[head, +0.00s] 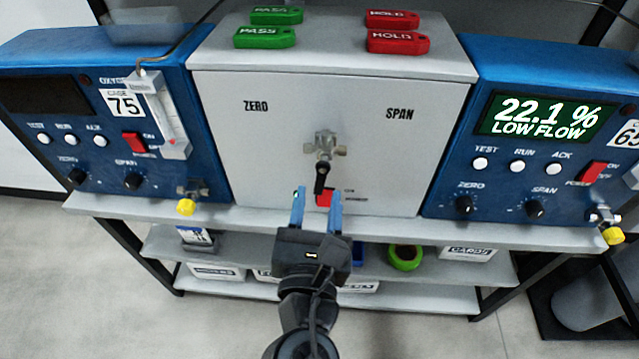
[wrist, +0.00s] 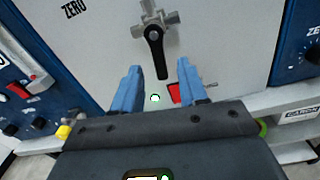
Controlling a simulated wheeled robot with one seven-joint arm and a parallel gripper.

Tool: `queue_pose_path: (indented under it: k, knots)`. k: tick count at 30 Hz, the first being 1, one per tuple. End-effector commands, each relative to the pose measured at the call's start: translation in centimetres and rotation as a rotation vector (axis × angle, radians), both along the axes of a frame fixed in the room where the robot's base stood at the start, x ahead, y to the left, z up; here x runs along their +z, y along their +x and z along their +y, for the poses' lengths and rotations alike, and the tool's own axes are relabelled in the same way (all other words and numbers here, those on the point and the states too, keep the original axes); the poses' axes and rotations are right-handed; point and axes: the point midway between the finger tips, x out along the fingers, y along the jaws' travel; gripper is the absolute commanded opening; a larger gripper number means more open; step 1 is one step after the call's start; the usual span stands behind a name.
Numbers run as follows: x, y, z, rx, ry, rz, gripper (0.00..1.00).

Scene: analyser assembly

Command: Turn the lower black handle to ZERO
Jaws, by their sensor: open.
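The black handle (head: 321,178) hangs from a metal valve (head: 325,145) on the front of the grey box (head: 260,150). It points almost straight down, between the ZERO label (head: 256,106) at upper left and the SPAN label (head: 399,114) at upper right. In the wrist view the handle (wrist: 156,52) also points down, tilted slightly right at its lower end. My gripper (head: 317,192) is open, its two blue fingers apart, just below and in front of the handle.
A red switch (head: 325,198) sits on the box just below the handle, close to my fingers. Blue analysers stand left (head: 100,110) and right (head: 500,180); the right display reads 22.1 % LOW FLOW. Green PASS (head: 265,37) and red HOLD (head: 398,42) tags lie on top.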

Motion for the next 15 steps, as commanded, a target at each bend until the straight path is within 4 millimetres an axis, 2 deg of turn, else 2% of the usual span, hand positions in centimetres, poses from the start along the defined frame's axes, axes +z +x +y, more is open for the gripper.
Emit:
queue_pose_path:
  k: [6,15]
  knots:
    - [-0.01,-1.52,0.03,0.0,0.0,0.0,0.43]
    - [0.11,-1.55,0.02,-0.001,0.001,0.004,0.43]
